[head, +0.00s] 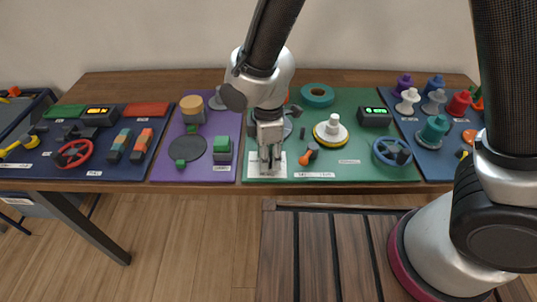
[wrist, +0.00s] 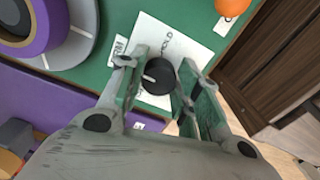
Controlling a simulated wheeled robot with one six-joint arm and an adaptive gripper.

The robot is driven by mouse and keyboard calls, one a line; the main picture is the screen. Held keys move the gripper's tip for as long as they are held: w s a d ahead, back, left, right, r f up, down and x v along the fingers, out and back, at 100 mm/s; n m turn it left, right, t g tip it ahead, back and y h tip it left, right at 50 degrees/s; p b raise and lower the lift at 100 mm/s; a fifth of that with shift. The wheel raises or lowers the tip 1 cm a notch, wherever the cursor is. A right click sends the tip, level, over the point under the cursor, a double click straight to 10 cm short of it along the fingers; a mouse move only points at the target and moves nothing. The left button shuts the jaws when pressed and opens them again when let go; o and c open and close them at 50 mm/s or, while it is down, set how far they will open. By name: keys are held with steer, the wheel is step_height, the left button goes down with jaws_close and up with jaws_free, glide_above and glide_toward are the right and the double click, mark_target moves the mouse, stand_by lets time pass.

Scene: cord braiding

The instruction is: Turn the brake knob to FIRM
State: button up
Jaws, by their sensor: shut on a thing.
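The brake knob (wrist: 158,76) is round and black with a white pointer line. In the wrist view its pointer points left. It sits on a white square plate (wrist: 190,50) on the green mat; the plate also shows in the head view (head: 254,172). My gripper (wrist: 157,80) is shut on the knob, one finger on each side. In the head view my gripper (head: 268,160) points down over the plate and hides the knob.
A purple-and-grey round piece (wrist: 55,25) lies beside the plate in the wrist view, and an orange ball-shaped part (wrist: 232,6) is near the top. In the head view a blue handwheel (head: 391,152) and a white-and-yellow spool (head: 331,132) stand to the right. The table's front edge is close.

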stand_by(0.5)
steer(key=o, duration=1)
steer(key=shift+o, duration=0.2)
step_height(320, 180, up, 12)
